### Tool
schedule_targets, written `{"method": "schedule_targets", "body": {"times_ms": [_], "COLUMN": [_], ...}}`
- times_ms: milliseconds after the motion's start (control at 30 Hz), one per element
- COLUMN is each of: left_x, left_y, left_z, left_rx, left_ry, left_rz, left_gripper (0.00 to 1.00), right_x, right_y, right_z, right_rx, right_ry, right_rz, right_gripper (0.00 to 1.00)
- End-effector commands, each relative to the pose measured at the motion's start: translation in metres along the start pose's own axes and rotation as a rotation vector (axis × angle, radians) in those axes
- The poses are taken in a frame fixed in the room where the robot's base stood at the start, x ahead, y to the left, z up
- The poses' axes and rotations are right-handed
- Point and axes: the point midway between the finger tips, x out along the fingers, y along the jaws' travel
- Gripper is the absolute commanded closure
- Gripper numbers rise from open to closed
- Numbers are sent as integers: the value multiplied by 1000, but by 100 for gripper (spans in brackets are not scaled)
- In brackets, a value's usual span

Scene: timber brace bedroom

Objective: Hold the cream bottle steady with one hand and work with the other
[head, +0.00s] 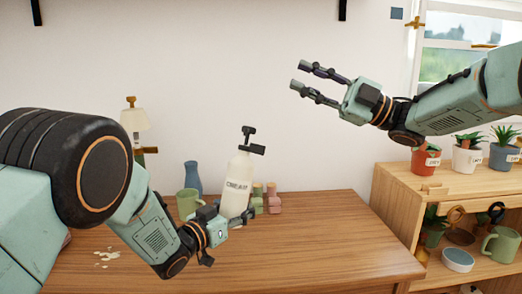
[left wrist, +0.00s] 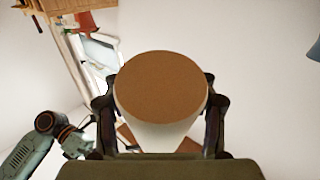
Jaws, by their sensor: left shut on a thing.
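The cream bottle (head: 236,190) is off-white with a dark pump top and a label on its front. In the head view it stands tilted slightly, its pump top leaning right. My left gripper (head: 232,216) is shut on its lower part. In the left wrist view the bottle's round brown base (left wrist: 160,86) faces the camera, between the two fingers, and its pale body narrows away behind. My right gripper (head: 299,75) is open and empty, up to the right of the pump top and apart from it. My right arm also shows in the left wrist view (left wrist: 45,135).
A wooden table (head: 330,235) lies below, with free room at its right. A green mug (head: 187,203), a blue vase (head: 193,178) and small pink and green things (head: 270,196) stand behind the bottle. A shelf (head: 400,205) with potted plants (head: 467,153) stands at right.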

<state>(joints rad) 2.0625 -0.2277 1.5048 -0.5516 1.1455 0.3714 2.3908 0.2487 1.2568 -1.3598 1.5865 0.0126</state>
Motion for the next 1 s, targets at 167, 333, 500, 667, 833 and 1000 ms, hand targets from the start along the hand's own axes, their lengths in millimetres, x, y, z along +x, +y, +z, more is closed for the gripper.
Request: {"method": "schedule_targets", "body": {"times_ms": [167,333,500,667,833,1000], "left_x": [0,0,0,0,0,0], "left_y": [0,0,0,0,0,0], "left_z": [-1,-1,-1,-1,-1,-1], "left_rx": [1,1,1,1,1,1], "left_ry": [3,3,3,3,2,3], "left_rz": [0,0,0,0,0,0], "left_gripper": [92,92,92,92,92,92], "right_x": [10,9,-3,-26,-52,-54], "right_y": [-5,-24,-60,-109,-150,-151], "right_z": [-13,-16,-10,3,18,25], "right_rx": [191,409,662,923,1154,1212], "right_ry": [-83,-186,-315,-461,-595,-615], "right_rz": [82,162,247,335,433,463], "right_gripper": [70,70,70,70,70,70]}}
